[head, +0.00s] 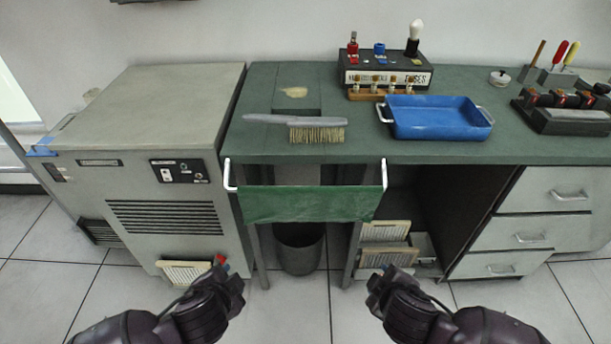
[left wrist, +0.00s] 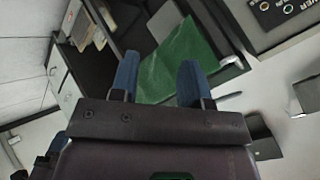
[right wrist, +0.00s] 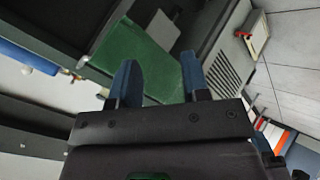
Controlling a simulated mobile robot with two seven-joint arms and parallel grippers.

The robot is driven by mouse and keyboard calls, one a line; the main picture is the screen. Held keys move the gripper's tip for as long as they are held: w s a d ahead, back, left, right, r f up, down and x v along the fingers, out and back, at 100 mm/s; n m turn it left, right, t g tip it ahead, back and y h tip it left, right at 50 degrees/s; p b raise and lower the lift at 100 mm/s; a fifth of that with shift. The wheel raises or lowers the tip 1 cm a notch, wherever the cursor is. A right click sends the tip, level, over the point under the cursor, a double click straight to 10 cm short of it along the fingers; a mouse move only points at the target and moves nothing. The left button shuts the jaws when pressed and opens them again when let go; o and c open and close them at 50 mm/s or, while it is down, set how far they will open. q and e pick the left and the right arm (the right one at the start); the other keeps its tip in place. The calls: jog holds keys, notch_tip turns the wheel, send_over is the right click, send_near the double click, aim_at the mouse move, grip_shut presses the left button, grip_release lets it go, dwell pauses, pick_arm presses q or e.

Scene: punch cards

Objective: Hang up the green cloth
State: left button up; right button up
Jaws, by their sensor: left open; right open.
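The green cloth (head: 310,204) hangs over a rail at the front edge of the green-topped bench, between two white brackets (head: 230,176) and (head: 384,174). Its lower edge slopes a little at the right. It also shows in the left wrist view (left wrist: 178,62) beyond the fingers, and in the right wrist view (right wrist: 133,58). My left gripper (head: 221,266) is open and empty, in front of and below the cloth's left end. My right gripper (head: 376,280) is open and empty, in front of and below its right end. Neither touches the cloth.
On the bench are a brush (head: 305,122), a blue tray (head: 437,131) and a fuse box (head: 385,69). A grey machine (head: 150,150) stands at the left. A bin (head: 298,250) stands under the bench, and drawers (head: 535,237) are at the right. The floor in front is clear.

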pick_arm(q)
jog(key=w+d+r+t+h, duration=0.2)
jog(key=w+d+r+h, duration=0.1)
jog(key=d+r+h, duration=0.15)
pick_arm(e)
jog(key=w+a+r+t+y, duration=0.2)
jog(key=w+a+r+y, duration=0.2)
jog(key=a+y, duration=0.1)
pick_arm(q)
jog(key=s+a+f+n+y, duration=0.2)
jog(key=s+a+f+n, duration=0.3)
jog(key=s+a, duration=0.2)
jog(key=s+a+f+n+y, duration=0.2)
jog(key=s+a+f+n, duration=0.3)
jog(key=s+a, duration=0.3)
jog(key=shift+s+a, duration=0.25)
jog(key=shift+s, duration=0.15)
pick_arm(e)
jog(key=s+d+f+m+h, duration=0.2)
jog(key=s+d+f+m, duration=0.2)
jog(key=s+d, duration=0.4)
jog(key=s+d+f+m+h, duration=0.3)
jog(key=s+d+f+m, duration=0.2)
jog(key=s+d, duration=0.3)
jog(key=shift+s+f+m, duration=0.3)
jog(key=shift+s+m, duration=0.1)
jog(key=shift+m, duration=0.3)
